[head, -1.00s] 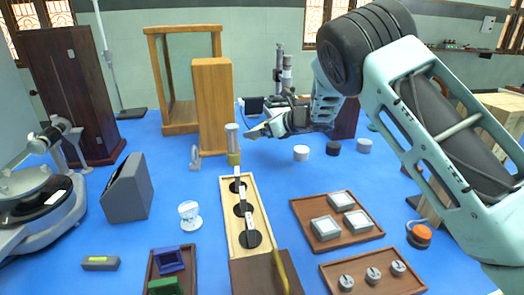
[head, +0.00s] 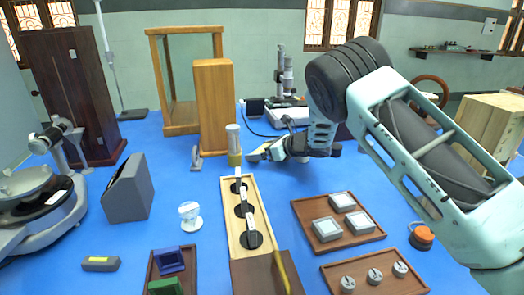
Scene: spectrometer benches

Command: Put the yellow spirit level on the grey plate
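The spirit level (head: 101,264) is a small dark grey block with a yellow vial on top. It lies on the blue bench at the front left, with nothing touching it. A round grey plate (head: 24,181) tops the large instrument at the left edge; I cannot tell for certain that it is the plate named. My gripper (head: 254,154) is over the middle of the bench, pointing left, far behind and to the right of the spirit level. No held object shows in it. Its fingers are small and seen side-on, so their opening is unclear.
A wooden tray with black discs (head: 235,233) and an upright cylinder (head: 233,142) stand centrally. A grey box (head: 128,190) and a white cup (head: 189,214) stand behind the spirit level. A tray with blue and green holders (head: 151,270) is to its right.

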